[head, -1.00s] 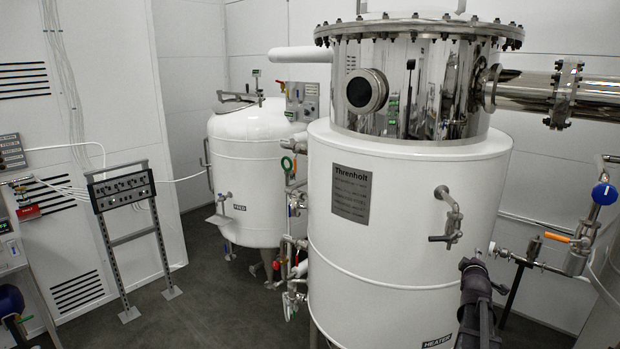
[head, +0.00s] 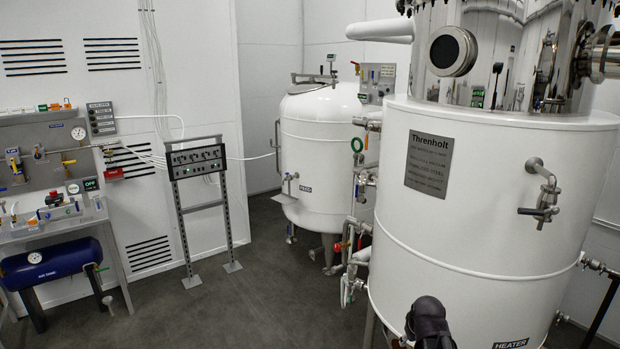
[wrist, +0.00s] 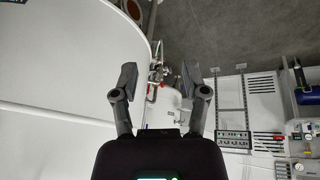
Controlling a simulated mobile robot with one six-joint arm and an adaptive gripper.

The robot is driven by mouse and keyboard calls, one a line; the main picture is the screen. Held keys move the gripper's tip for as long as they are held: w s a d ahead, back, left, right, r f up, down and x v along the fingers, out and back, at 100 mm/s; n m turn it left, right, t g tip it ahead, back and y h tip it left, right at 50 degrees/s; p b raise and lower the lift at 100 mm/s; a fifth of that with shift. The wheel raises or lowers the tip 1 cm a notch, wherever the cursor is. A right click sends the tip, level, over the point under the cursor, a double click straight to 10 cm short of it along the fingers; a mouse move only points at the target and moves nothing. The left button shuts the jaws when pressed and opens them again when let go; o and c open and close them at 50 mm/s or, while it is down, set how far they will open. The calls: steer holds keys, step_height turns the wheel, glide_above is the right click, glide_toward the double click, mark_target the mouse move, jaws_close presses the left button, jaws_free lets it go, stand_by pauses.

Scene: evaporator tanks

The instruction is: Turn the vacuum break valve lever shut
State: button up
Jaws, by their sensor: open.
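No valve in view carries a label I can read as vacuum break, so I cannot tell which lever is the task's. Small valves with coloured levers show on the wall panel (head: 45,160) at the far left in the head view. A grey valve with a dark lever (head: 540,210) sits on the front of the white heater tank (head: 475,260). My gripper (wrist: 157,78) shows in the wrist view with its two fingers wide apart and nothing between them. It is well away from the wall panel, beside a large white curved surface.
A white feed tank (head: 325,150) stands behind the heater, with piping and valves (head: 358,200) between them. A control box on a stand (head: 196,160) and a blue tank (head: 55,264) are to the left. The dark floor (head: 240,305) between stand and heater is clear.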

steer(key=s+a+f+m+g+b, duration=0.2)
steer(key=s+a+f+g+b, duration=0.2)
steer(key=s+a+f, duration=0.3)
steer(key=s+a, duration=0.3)
steer(key=a, duration=0.1)
steer(key=shift+g+y, duration=0.3)
steer(key=shift+w, duration=0.1)
